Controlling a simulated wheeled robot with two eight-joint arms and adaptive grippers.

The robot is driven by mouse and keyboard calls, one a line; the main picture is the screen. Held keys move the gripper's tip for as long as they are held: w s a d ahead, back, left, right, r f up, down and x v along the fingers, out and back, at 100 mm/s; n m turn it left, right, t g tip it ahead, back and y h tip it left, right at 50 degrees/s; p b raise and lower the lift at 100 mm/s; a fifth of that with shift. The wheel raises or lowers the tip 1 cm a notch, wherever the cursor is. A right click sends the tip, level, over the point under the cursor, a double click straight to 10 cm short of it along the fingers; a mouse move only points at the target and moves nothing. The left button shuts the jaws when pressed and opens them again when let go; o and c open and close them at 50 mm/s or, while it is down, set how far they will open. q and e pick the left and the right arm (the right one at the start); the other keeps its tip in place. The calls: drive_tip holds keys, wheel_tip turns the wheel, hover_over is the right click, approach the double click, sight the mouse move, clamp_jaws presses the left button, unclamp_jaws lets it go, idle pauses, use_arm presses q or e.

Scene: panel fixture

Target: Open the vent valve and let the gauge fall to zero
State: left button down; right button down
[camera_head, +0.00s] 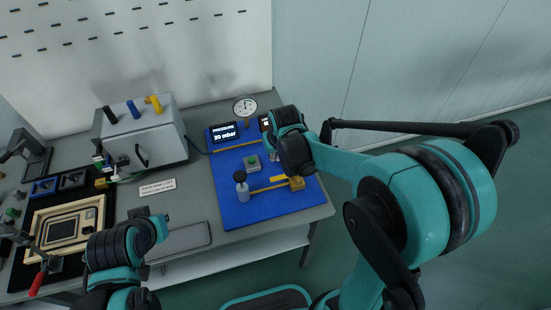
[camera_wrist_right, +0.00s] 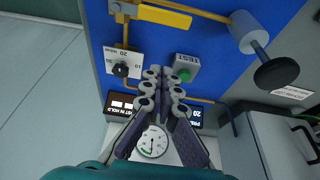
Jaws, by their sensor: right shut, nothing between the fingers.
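The blue panel (camera_head: 235,205) stands on the bench and fills much of the right wrist view (camera_wrist_right: 225,45). A round white gauge (camera_head: 245,106) is behind it, also in the wrist view (camera_wrist_right: 152,142). A pressure display (camera_head: 224,132) seems to read 20 mbar. A yellow lever (camera_wrist_right: 165,14) lies along a pipe; which part is the vent valve is not labelled. A silver cylinder with a black knob (camera_wrist_right: 277,71) is beside it. My right gripper (camera_wrist_right: 165,72) is shut and empty above the panel, between a black dial (camera_wrist_right: 121,70) and a green TEST button (camera_wrist_right: 184,74).
A grey box (camera_head: 150,140) with coloured knobs stands left of the panel. A beige framed fixture (camera_head: 95,204) with a red-handled clamp (camera_head: 36,284) is further left. A flat grey plate (camera_head: 185,240) lies at the bench front. The bench ends right of the panel.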

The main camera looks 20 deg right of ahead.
drive_tip(key=b+x, duration=0.2)
drive_tip(key=x, duration=0.4)
drive_tip(key=shift+f, duration=0.15)
drive_tip(key=shift+s+d+f, duration=0.1)
drive_tip(key=shift+s+f, duration=0.15)
drive_tip(key=shift+s+r+b, duration=0.2)
drive_tip(key=shift+s+b, duration=0.2)
drive_tip(key=shift+s, duration=1.3)
